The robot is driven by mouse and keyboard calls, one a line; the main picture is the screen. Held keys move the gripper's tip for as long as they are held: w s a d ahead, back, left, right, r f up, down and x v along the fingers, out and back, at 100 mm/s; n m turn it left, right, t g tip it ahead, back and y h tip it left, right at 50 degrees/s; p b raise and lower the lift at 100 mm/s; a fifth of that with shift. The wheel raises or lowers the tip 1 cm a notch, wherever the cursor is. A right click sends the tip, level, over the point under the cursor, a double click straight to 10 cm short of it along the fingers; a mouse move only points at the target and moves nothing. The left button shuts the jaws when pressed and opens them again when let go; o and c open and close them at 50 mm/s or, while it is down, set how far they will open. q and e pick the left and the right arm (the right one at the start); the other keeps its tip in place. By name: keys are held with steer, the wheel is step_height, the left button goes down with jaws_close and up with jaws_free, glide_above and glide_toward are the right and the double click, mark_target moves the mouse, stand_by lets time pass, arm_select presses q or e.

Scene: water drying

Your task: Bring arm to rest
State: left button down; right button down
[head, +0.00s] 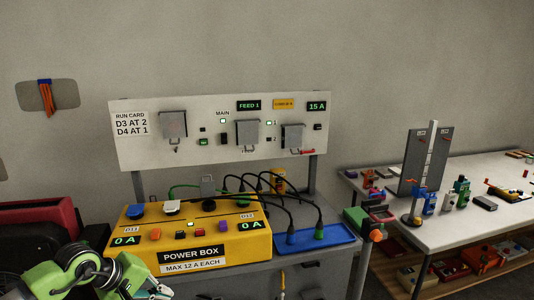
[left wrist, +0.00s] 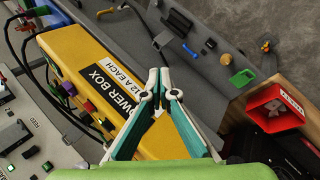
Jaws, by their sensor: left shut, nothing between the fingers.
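My left arm, green and dark grey, comes in at the bottom left of the head view. Its gripper (head: 160,290) is at the bottom edge, in front of the yellow power box (head: 262,244), and partly cut off there. In the left wrist view the fingers of my left gripper (left wrist: 165,76) come together at the tips with nothing between them. The power box (left wrist: 78,44) lies beyond them in that view; I cannot tell whether they touch it. My right gripper is in neither view.
A panel (head: 225,105) with grey covers stands behind the power box. Dark cables run to a blue tray (head: 340,234) at its right. A white table (head: 440,232) with tools is further right. A red bin (left wrist: 268,118) shows in the left wrist view.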

arm_select(q)
steer(key=w+d+f+n+t+h, duration=0.15)
steer(key=d+f+n+h, duration=0.35)
steer(key=d+f+n, duration=0.5)
steer(key=s+a+f+n+t+y, duration=0.2)
steer(key=s+a+f+n+y, duration=0.15)
steer(key=f+n, duration=0.9)
steer(key=s+a+f+n+t+y, duration=0.25)
steer(key=a+f+n, duration=0.4)
steer(key=n, duration=1.05)
steer(key=s+a+f+n+g+y, duration=0.1)
steer(key=s+f+n+g+y, duration=0.3)
steer(key=s+f+n, duration=1.2)
steer(key=s+d+f+n+g, duration=0.1)
steer(key=s+f+g, duration=0.1)
steer(key=s, duration=0.8)
steer(key=s+d+f+n+g, duration=0.1)
steer(key=s+f, duration=0.4)
steer(key=s, duration=0.6)
steer(key=s+d+f+n+g+p, duration=0.1)
steer(key=s+d+f+n+g, duration=0.1)
steer(key=s, duration=0.8)
steer(key=shift+s+f+n+g+h, duration=0.3)
steer(key=shift+s+f+n+g, duration=0.15)
steer(key=shift+f+g, duration=0.45)
steer(key=shift+w, duration=0.15)
